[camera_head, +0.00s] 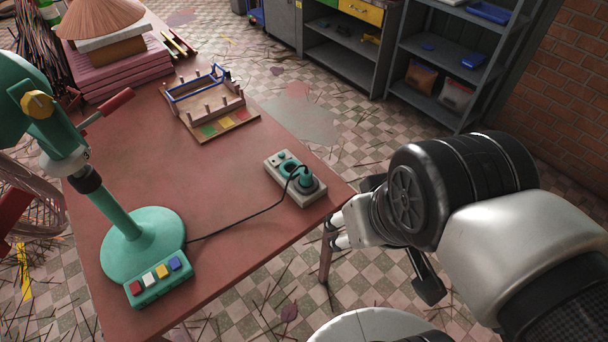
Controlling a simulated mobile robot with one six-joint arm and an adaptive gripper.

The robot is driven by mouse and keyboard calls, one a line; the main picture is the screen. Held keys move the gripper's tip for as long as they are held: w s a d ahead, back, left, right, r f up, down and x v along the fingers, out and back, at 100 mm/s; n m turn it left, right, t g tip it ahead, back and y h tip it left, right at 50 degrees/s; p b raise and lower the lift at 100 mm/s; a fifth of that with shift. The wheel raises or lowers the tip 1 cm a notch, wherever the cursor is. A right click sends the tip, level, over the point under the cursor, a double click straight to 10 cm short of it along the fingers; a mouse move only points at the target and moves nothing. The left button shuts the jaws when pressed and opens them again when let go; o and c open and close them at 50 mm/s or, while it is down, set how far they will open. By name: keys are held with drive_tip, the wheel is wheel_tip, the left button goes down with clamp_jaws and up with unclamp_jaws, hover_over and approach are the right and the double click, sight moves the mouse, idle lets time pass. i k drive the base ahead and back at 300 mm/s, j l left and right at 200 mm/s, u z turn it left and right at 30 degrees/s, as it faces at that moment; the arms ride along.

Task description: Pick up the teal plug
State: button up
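The teal plug (306,183) sits in the right end of a pale power strip (274,166) near the right edge of the red table. A black cord arches over the plug. It also runs across the table towards the teal stand at the left. My gripper (338,231) hangs just past the table's right edge, to the lower right of the plug and apart from it. It is seen from behind and partly hidden by my wrist, so its opening does not show clearly. I see nothing held in it.
A teal extruder stand (145,245) with a red lever and a block of coloured buttons (158,279) fills the table's left front. A wooden peg rack (208,98) and pink stacked boards (112,72) stand behind. The table (235,215) is clear around the cord. Grey shelves (392,88) stand beyond.

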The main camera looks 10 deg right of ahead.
sight(306, 180)
drive_tip(key=i+j+u, duration=0.1)
drive_tip(key=i+u, duration=0.6)
